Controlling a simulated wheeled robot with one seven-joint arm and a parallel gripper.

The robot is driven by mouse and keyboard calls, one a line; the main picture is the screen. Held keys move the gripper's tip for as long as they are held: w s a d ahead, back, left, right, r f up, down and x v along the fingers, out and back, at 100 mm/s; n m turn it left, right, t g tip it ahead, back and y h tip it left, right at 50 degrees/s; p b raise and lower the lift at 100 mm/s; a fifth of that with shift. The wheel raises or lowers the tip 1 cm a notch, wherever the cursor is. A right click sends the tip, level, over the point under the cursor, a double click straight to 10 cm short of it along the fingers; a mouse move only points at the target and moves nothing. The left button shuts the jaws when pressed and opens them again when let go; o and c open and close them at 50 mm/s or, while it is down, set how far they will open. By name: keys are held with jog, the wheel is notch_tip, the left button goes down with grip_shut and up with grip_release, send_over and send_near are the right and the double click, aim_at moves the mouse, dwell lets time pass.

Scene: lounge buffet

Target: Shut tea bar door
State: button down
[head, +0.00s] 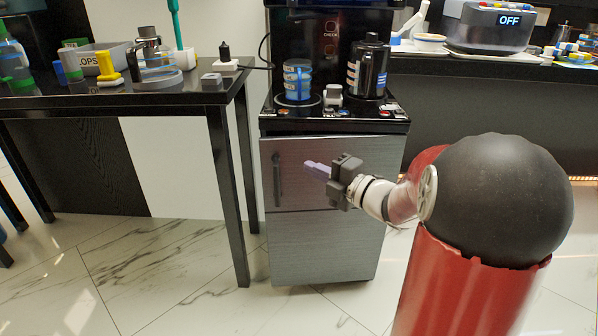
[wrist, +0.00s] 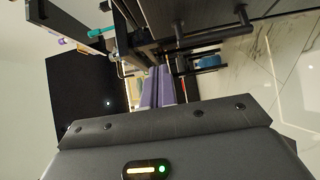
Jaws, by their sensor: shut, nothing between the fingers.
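The tea bar (head: 325,245) is a grey cabinet with a black top. Its upper door (head: 300,150) has a dark vertical handle (head: 277,178) near the left edge. The door looks about flush with the cabinet front; I cannot tell whether a small gap is left. My gripper (head: 316,169) is shut and empty, in front of the door and right of the handle; contact cannot be made out. In the wrist view the purple fingers (wrist: 158,88) are together. A dark panel with a handle (wrist: 228,24) shows at upper right there. My gripper and wrist hide the door's right part.
A black table (head: 160,98) with a glass pot (head: 152,62) and other items stands left of the tea bar. A blue cup (head: 297,80) and a black kettle (head: 368,68) stand on the tea bar. The marble floor (head: 180,265) in front is clear.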

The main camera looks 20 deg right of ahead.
aim_at(288, 144)
jog(key=x, duration=0.3)
jog(key=d+x, duration=0.1)
jog(key=x, duration=0.3)
jog(key=w+b+x, duration=0.1)
jog(key=x, duration=0.2)
jog(key=shift+w+d, duration=0.2)
jog(key=shift+d, duration=0.15)
jog(key=shift+w, duration=0.45)
jog(key=w, duration=0.1)
jog(key=w+h, duration=0.1)
jog(key=w+m+t, duration=0.1)
jog(key=shift+w+d+h, duration=0.25)
jog(key=shift+d+h, duration=0.05)
jog(key=shift+d, duration=0.05)
jog(key=shift+s+r, duration=0.1)
